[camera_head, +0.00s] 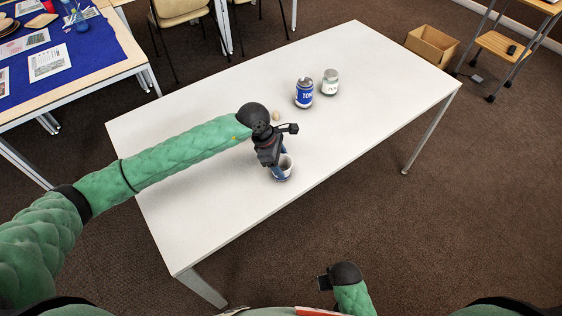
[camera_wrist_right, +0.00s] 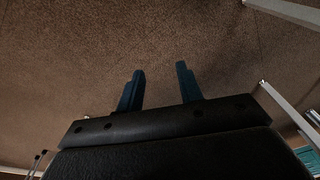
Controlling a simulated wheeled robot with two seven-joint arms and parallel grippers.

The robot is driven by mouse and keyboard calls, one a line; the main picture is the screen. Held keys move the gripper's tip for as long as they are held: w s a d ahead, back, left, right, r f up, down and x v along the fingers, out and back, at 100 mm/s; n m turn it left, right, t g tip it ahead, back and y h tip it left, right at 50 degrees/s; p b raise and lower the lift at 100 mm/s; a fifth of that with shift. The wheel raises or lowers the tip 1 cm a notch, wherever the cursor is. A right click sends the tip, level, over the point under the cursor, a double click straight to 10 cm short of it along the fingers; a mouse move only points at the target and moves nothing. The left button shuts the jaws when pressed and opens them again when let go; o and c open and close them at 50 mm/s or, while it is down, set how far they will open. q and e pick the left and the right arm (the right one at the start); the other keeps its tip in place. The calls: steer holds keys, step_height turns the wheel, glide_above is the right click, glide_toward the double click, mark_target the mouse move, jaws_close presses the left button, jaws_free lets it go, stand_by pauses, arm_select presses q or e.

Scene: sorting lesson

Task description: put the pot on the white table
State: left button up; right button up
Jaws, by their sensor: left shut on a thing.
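The white table (camera_head: 210,200) stands in the middle of the head view. A small pale pot (camera_head: 287,168) with an open, darker top is over the table's near part. My left gripper (camera_head: 277,167) points down and is shut on the pot, covering part of it. I cannot tell whether the pot's base touches the table. My right gripper (camera_head: 322,282) is low in front of the table's near edge. In the right wrist view its two blue fingers (camera_wrist_right: 160,86) are apart with nothing between them, above brown carpet.
A blue can (camera_head: 304,93) and a pale jar with a green label (camera_head: 330,82) stand near the table's far side. A small tan thing (camera_head: 276,116) lies near my left wrist. A cardboard box (camera_head: 432,46) is on the floor.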

steer(key=shift+r, duration=0.1)
arm_select(q)
steer(key=o, duration=0.9)
steer(key=shift+o, duration=0.2)
arm_select(e)
steer(key=shift+r, duration=0.4)
